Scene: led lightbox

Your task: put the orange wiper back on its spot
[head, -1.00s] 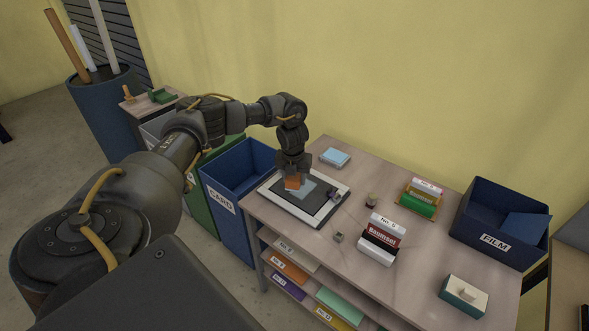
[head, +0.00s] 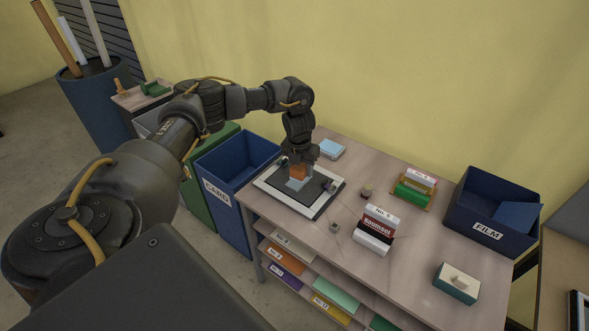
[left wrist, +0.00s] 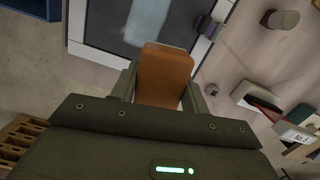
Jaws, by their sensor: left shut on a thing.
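The orange wiper (head: 298,172) is a small orange block between the fingers of my left gripper (head: 299,164), which is shut on it. It also shows in the left wrist view (left wrist: 165,72), upright between the two fingers. The wiper is over the lightbox (head: 268,184), a dark panel with a pale frame on the table's left part. In the left wrist view the lightbox (left wrist: 105,28) lies beyond the wiper. A light blue patch (head: 297,184) shows on the dark panel just below it. I cannot identify the wiper's spot. My right gripper is not in view.
A blue CARDS bin (head: 225,205) stands left of the table. A light blue stack (head: 331,149) lies behind the lightbox. Small blocks (head: 366,191), boxes (head: 376,228), a green-and-white stack (head: 414,186) and a blue FILM bin (head: 485,225) are to the right.

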